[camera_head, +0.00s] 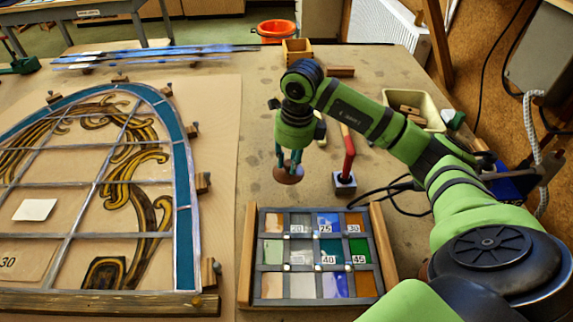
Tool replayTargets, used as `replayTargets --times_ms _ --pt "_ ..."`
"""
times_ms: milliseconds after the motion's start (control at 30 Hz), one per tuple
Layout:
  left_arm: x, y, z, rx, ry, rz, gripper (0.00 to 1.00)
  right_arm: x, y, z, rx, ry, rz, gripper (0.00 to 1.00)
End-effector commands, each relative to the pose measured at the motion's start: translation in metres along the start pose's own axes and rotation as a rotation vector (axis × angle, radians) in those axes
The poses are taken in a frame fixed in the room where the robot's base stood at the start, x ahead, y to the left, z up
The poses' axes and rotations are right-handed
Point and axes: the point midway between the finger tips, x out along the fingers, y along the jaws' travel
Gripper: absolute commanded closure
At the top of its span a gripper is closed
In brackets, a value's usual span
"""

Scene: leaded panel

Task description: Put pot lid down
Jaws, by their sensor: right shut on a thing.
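My right gripper (289,160) points down, its fingers shut on a small round brown pot lid (288,175). The lid is held above the worktable (240,194), behind the tray of glass samples; the exact gap beneath it is hard to judge. No pot that the lid clearly belongs to can be made out. My left gripper is not in view.
A leaded glass panel (183,200) lies at left, with wooden blocks around its edge. The sample tray (246,255) is at front. A red-handled tool (348,160) stands right of the lid. Lead strips, a wooden box (297,48) and a cream bin lie farther back.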

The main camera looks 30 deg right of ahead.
Motion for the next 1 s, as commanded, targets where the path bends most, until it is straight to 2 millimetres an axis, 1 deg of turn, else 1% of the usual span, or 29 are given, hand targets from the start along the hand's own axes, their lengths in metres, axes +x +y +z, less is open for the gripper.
replayTargets --times_ms 33,167,333,433,533,700,833,867,900,1000 --pt "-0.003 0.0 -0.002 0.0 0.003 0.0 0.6 0.002 -0.001 0.005 0.0 -0.001 0.001 1.0" --pt "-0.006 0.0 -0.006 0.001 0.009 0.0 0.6 0.009 -0.002 0.008 -0.001 0.001 -0.001 1.0" --pt "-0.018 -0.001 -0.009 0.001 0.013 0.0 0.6 0.032 -0.001 0.005 -0.001 0.005 0.002 1.0" --pt "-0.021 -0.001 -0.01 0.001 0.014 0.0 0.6 0.043 -0.002 0.004 -0.001 0.003 0.0 1.0" --pt "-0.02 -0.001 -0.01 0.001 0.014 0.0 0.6 0.047 -0.002 0.004 -0.002 -0.001 -0.001 1.0" --pt "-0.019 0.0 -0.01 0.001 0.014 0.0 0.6 0.047 -0.002 0.004 -0.002 -0.001 -0.002 1.0" --pt "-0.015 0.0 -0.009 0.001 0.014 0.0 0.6 0.051 -0.002 0.003 -0.002 -0.001 -0.002 1.0" --pt "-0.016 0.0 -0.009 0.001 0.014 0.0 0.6 0.05 -0.002 0.004 -0.002 0.0 -0.002 0.63" --pt "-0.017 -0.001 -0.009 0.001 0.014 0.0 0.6 0.05 -0.002 0.004 -0.002 0.0 -0.002 0.51" --pt "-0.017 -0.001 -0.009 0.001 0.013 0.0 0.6 0.049 -0.002 0.003 -0.002 0.0 -0.002 0.51"
